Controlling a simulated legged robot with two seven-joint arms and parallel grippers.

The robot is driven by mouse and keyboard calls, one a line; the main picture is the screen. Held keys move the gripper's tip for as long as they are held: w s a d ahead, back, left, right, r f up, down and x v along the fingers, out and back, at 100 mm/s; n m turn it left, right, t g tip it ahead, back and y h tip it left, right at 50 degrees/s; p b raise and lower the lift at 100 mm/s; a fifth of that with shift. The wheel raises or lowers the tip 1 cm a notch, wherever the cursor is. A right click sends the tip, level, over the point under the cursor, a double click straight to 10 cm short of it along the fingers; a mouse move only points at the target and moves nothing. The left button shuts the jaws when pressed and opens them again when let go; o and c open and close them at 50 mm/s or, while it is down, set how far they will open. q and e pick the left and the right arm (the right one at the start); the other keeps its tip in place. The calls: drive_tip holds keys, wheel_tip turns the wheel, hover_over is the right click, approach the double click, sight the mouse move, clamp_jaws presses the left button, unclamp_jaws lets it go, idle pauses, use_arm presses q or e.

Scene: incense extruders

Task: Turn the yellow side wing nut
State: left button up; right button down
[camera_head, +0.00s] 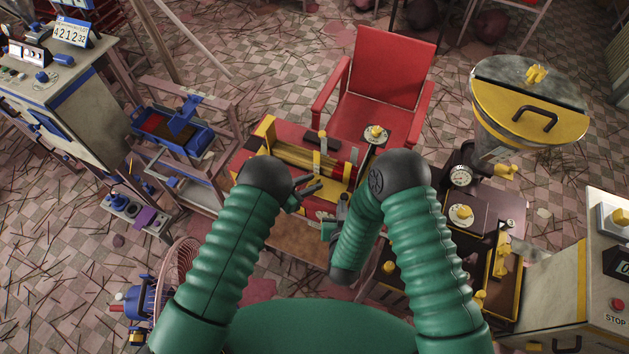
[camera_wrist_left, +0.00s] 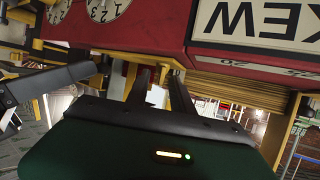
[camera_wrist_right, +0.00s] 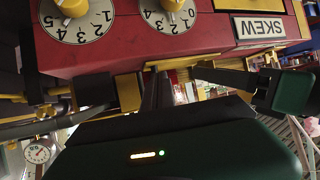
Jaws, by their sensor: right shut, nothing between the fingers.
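I cannot tell which is the side wing nut. My left gripper (camera_head: 304,194) is open and empty in front of the red machine (camera_head: 285,137). Its two fingers stand apart in the left wrist view (camera_wrist_left: 160,85). My right gripper (camera_head: 333,224) is shut and empty, lower and just right of the left one. In the right wrist view (camera_wrist_right: 155,88) its fingers are together below the red housing.
The red machine carries dials with yellow knobs (camera_wrist_right: 172,5) and a SKEW label (camera_wrist_right: 259,27). A red chair (camera_head: 390,75) stands behind it. A dark bench with a gauge (camera_head: 460,177) is at right, beside a control cabinet (camera_head: 570,290). A blue-trayed frame (camera_head: 172,130) is at left.

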use_arm(q)
drive_tip(key=shift+x, duration=0.8)
drive_tip(key=shift+c, duration=0.2)
clamp_jaws()
drive_tip(key=m+g+h, duration=0.2)
drive_tip(key=m+g, duration=0.1)
drive_tip(key=shift+w+r+m, duration=0.1)
drive_tip(key=shift+w+m, duration=0.05)
drive_tip(key=shift+m, duration=0.15)
drive_tip(key=m+g+h, duration=0.1)
drive_tip(key=m+g, duration=0.2)
drive_tip(key=g, duration=0.1)
drive_tip(key=shift+m+g+h, duration=0.3)
drive_tip(key=shift+m+g, duration=1.1)
drive_tip(key=shift+g, duration=0.1)
